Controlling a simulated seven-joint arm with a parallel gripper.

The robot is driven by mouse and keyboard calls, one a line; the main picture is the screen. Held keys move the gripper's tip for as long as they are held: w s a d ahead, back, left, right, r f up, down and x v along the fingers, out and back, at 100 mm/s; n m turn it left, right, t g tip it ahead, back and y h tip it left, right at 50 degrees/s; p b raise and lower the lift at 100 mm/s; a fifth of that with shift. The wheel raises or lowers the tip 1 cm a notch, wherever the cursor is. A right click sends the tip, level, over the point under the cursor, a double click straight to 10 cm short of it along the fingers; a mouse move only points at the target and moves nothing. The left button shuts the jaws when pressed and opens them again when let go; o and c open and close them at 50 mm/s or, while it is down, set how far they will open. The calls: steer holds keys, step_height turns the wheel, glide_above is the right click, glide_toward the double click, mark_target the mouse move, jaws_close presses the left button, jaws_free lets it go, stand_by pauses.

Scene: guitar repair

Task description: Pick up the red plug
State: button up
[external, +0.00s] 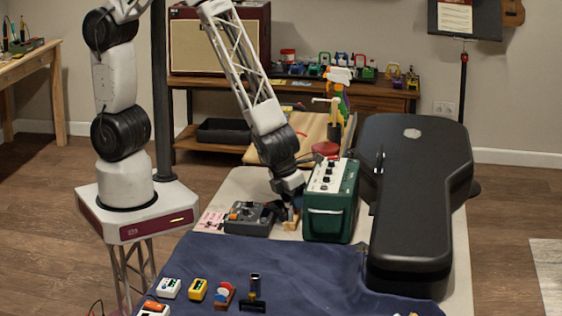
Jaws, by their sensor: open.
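My gripper (284,215) points down at the table between the dark grey box with knobs (246,220) and the green amplifier (330,213). Its jaws are open. A small tan piece (291,221) shows at the fingertips; I cannot tell whether it is part of the gripper or a separate thing. I cannot make out a red plug for certain; one near the gripper may be hidden by the jaws or the amplifier. A small red item with a blue and white top (223,293) stands on the blue cloth (310,277), well in front of the gripper.
The green amplifier is close on the gripper's right. A large black guitar case (420,170) lies along the table's right side. White (168,287) and yellow (197,289) pedals and a black item (254,291) stand on the cloth. The cloth's middle is clear.

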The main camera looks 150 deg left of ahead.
steer(key=shift+c, duration=0.4)
jaws_close()
steer(key=shift+r, duration=0.1)
steer(key=shift+r, duration=0.75)
step_height(320, 180, up, 2)
steer(key=shift+r, duration=0.1)
steer(key=s+d+r, duration=0.1)
steer(key=s+d, duration=0.7)
steer(key=s, duration=0.5)
steer(key=shift+s+d, duration=0.15)
steer(key=shift+s, duration=0.2)
steer(key=shift+r, duration=0.55)
